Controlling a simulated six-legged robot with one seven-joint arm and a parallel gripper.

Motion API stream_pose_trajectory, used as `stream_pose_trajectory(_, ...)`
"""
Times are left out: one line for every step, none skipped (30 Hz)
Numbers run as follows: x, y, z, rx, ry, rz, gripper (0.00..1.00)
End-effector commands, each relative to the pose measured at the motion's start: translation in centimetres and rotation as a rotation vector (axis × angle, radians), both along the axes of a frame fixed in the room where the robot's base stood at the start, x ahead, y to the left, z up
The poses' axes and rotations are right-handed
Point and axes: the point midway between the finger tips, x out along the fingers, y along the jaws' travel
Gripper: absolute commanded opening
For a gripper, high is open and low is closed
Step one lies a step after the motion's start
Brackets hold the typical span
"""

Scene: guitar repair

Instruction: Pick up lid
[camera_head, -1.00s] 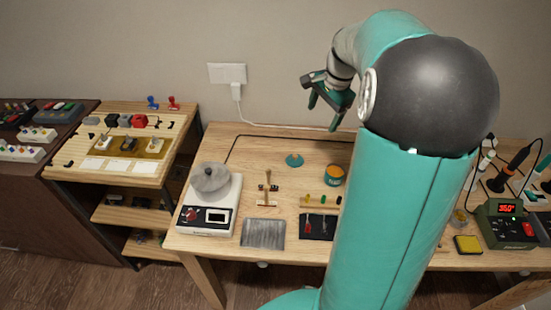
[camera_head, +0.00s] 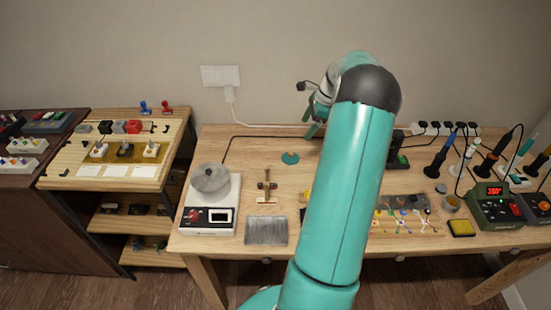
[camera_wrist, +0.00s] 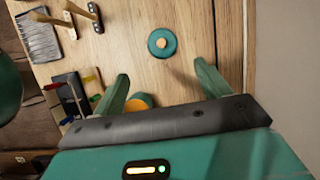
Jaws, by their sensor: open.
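The lid is a small round teal disc with a knob on top. It lies on the wooden table left of my arm in the head view (camera_head: 290,158) and at upper middle in the wrist view (camera_wrist: 162,43). My gripper (camera_wrist: 160,72) is open and empty, and the lid shows beyond its two fingertips, roughly between them. In the head view my gripper is partly hidden by my arm, to the upper right of the lid. An orange and teal tub (camera_wrist: 138,102) shows partly behind the left finger in the wrist view; my arm hides it in the head view.
Soldering tools and a station (camera_head: 495,205) are at right. The table around the lid is clear.

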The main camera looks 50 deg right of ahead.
Motion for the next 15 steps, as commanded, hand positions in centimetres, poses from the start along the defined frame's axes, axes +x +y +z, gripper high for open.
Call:
stream_pose_trajectory(-0.6, -0.6, -0.5, 0.008, 0.002, -0.021, 0.76)
stream_pose_trajectory(-0.8, -0.9, -0.6, 0.012, 0.003, -0.029, 0.76)
stream_pose_trajectory(-1.0, -1.1, -0.8, 0.015, 0.002, -0.036, 0.76)
stream_pose_trajectory(-1.1, -1.1, -1.0, 0.017, 0.003, -0.040, 0.76)
stream_pose_trajectory(-1.1, -1.1, -1.2, 0.017, 0.003, -0.041, 0.76)
stream_pose_trajectory(-1.1, -1.1, -1.6, 0.018, 0.003, -0.042, 0.76)
stream_pose_trajectory(-1.0, -1.0, -2.0, 0.019, 0.003, -0.042, 0.76)
stream_pose_trajectory(-1.0, -0.9, -2.5, 0.019, 0.004, -0.043, 0.76)
stream_pose_trajectory(-0.9, -0.8, -3.3, 0.019, 0.004, -0.044, 0.76)
stream_pose_trajectory(-0.8, -0.7, -3.8, 0.020, 0.004, -0.045, 0.76)
stream_pose_trajectory(-0.6, -0.6, -4.4, 0.018, 0.004, -0.045, 0.76)
stream_pose_trajectory(-0.4, -0.4, -5.1, 0.019, 0.004, -0.044, 0.76)
stream_pose_trajectory(-0.2, -0.2, -5.7, 0.019, 0.004, -0.044, 0.76)
stream_pose_trajectory(-0.1, -0.1, -6.2, 0.019, 0.003, -0.044, 0.76)
stream_pose_trajectory(0.1, 0.1, -6.8, 0.019, 0.003, -0.044, 0.76)
